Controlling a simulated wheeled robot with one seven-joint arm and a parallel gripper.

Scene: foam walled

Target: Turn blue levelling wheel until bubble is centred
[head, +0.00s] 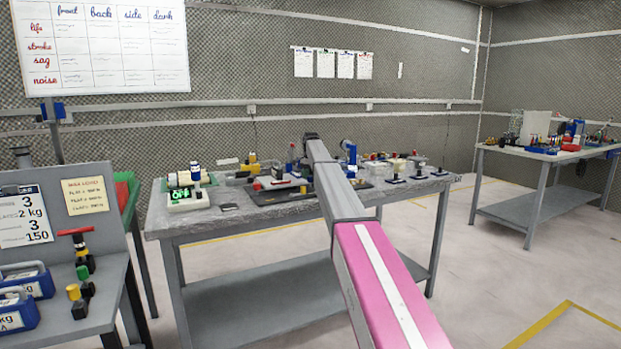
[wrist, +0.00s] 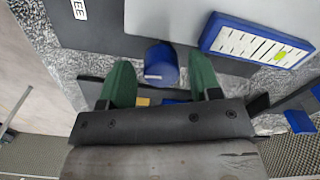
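In the wrist view, my gripper (wrist: 161,72) has two green fingers, spread apart. The rounded blue levelling wheel (wrist: 161,62) sits between them, with a narrow gap on each side. A blue-framed level (wrist: 252,42) with a white scale and dark tick marks lies on a grey plate to the right. A yellow-green patch (wrist: 281,56), apparently the bubble, shows towards the right end of the scale, off its middle. In the head view, my arm reaches over the middle table and hides the gripping spot; its end (head: 311,140) is small and unclear.
The grey table (head: 215,222) carries several small items, including a green-lit display (head: 180,194) at left and black-based pieces at right. A bench (head: 100,290) with blue weights stands front left. Another table (head: 540,155) stands back right. Floor between the tables is clear.

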